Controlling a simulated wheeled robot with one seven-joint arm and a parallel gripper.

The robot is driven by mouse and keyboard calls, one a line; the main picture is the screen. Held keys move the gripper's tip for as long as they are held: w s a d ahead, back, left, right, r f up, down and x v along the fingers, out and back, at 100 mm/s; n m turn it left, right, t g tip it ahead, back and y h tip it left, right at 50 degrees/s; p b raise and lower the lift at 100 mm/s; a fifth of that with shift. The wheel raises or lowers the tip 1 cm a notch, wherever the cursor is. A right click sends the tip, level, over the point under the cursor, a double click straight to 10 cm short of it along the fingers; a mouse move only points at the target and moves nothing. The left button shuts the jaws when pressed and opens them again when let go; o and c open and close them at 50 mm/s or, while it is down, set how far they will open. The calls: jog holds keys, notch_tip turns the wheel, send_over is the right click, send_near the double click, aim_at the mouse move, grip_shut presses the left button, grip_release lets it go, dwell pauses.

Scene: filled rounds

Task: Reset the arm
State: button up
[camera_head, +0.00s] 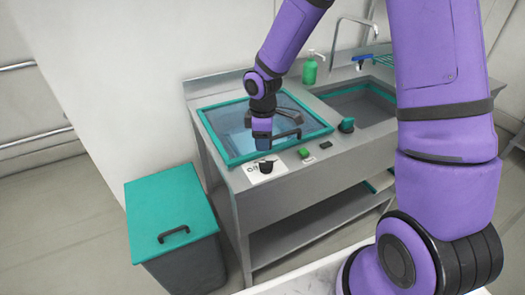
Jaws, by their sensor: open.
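My purple arm reaches down over the left part of the steel counter. My gripper (263,144), dark and small in the picture, points down at its end, over the front part of a teal-framed glass panel (222,150). A dark bar-shaped handle (287,133) shows just right of the gripper. I cannot tell whether the gripper touches the handle or the panel. The gripper is open, and no held object shows in it. The fingertips are too small to make out clearly.
A grey bin with a teal lid (150,205) stands left of the counter. A sink basin (352,106) with a tap lies to the right. A green bottle (310,70) stands behind.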

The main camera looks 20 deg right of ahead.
jog(key=shift+r, duration=0.95)
jog(key=s+d+r+m+t+h, duration=0.1)
jog(key=s+d+r+m, duration=0.1)
jog(key=r, duration=0.3)
jog(key=s+d+r+m, duration=0.1)
jog(key=s+r, duration=0.1)
jog(key=r, duration=0.3)
jog(key=s+d+r+m+t, duration=0.2)
jog(key=s+r+m, duration=0.3)
jog(key=s+r, duration=0.3)
jog(key=s+d+r+m+t+y, duration=0.1)
jog(key=s+d+r+m+t, duration=0.1)
jog(key=s+r+m, duration=0.3)
jog(key=s+r, duration=0.4)
jog(key=s, duration=0.4)
jog(key=shift+s+d, duration=0.4)
